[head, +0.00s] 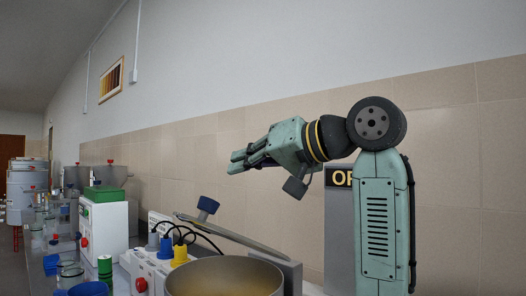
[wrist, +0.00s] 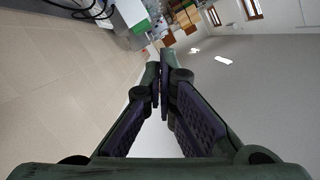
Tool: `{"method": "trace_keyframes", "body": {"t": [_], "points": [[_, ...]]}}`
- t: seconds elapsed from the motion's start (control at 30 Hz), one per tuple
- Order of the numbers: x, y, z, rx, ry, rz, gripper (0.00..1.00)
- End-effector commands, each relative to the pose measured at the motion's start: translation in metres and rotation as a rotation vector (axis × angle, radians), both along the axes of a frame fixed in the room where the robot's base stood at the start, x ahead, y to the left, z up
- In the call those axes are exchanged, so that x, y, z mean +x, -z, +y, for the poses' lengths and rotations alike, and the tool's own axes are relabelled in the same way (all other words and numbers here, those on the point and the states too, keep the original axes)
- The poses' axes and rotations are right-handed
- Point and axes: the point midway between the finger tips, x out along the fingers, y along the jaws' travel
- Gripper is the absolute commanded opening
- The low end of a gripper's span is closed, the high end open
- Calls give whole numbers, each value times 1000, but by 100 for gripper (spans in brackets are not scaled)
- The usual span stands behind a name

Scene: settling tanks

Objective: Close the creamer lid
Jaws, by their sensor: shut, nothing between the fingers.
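The creamer is most likely the wide metal pot (head: 225,275) at the bottom middle of the head view, cut off by the lower edge. Its grey lid (head: 240,236) is seen nearly edge-on, raised at the left and sloping down to the right towards a grey block behind the pot. In the wrist view my gripper's fingers (wrist: 160,78) meet at the tips; the creamer and lid are not in that view.
A white unit with blue and yellow plugs (head: 180,250) and black cables stands left of the pot. A white box with a green top (head: 103,222) and glassware (head: 70,272) stand further left. A grey panel with a dark sign (head: 340,176) is behind my arm. Air around the gripper is clear.

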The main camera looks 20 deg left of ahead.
Motion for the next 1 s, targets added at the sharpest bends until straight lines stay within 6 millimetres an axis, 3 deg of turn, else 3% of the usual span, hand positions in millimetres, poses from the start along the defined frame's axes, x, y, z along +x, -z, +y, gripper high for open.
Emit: {"method": "trace_keyframes", "body": {"t": [0.13,0.43,1.0], "points": [[5,8,27,1,-1,1,0],[-12,37,30,1,1,2,0],[-15,41,33,-1,0,-4,0]]}}
